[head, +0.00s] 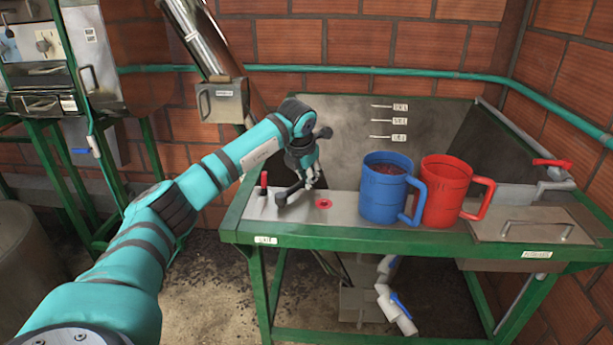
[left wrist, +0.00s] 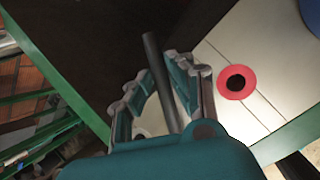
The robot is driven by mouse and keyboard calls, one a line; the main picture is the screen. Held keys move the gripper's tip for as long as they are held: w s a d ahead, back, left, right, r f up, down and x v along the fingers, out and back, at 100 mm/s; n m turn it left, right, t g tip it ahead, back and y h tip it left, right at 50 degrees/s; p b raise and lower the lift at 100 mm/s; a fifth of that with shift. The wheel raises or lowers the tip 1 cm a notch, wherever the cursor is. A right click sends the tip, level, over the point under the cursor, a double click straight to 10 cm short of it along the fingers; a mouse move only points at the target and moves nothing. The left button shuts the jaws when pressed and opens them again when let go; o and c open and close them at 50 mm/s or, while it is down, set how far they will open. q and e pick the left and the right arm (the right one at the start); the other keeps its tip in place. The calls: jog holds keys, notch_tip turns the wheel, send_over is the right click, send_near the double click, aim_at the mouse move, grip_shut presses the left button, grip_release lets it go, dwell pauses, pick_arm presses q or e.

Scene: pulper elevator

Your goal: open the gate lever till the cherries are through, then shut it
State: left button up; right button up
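My left gripper (head: 313,181) hangs over the left end of the green-framed steel table. A dark lever (head: 288,190) sits on the steel top beside its fingertips. In the left wrist view a dark rod (left wrist: 157,70), which looks like this lever, stands between the two spread fingers of the left gripper (left wrist: 160,75). The fingers do not look closed on it; whether one touches it I cannot tell. Dark red cherries (head: 388,168) show inside the blue mug (head: 385,197). My right gripper is not in view.
A red-handled small lever (head: 264,180) stands left of the dark lever. A red ring with a dark hole (head: 323,203) lies between the dark lever and the blue mug. A red mug (head: 446,195) stands beside the blue one. A handled lid (head: 540,226) is at the right.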

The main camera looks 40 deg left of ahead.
pick_arm(q)
jog(key=o, duration=0.3)
jog(key=shift+o, duration=0.2)
jog(key=v, duration=1.2)
